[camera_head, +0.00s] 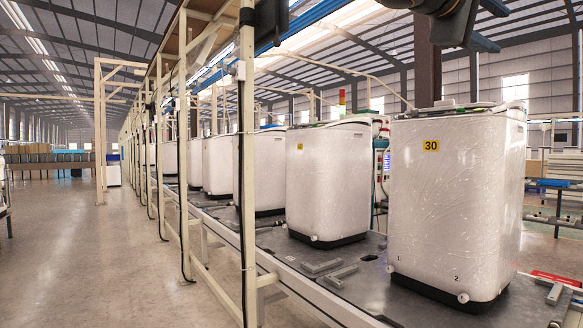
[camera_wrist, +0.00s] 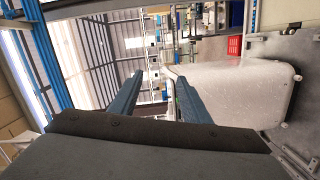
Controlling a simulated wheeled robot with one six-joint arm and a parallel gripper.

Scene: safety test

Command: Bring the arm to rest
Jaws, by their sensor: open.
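My gripper (camera_wrist: 160,80) shows in the wrist view, with its two dark blue-grey fingers apart and nothing between them. The wrist view is turned on its side. A white wrapped washing machine (camera_wrist: 235,88) lies to the right of the fingers in that view, and no contact with it is visible. In the head view, a dark part that looks like my arm is at the top right edge, above the nearest white washing machine (camera_head: 440,195), which bears a yellow "30" label. The rest of the arm is out of view there.
Several white machines stand in a row on the grey conveyor line (camera_head: 350,285). Cream frame posts (camera_head: 248,170) rise along its left side. A red tray (camera_wrist: 234,46) shows in the wrist view. The aisle floor (camera_head: 90,250) at the left is clear.

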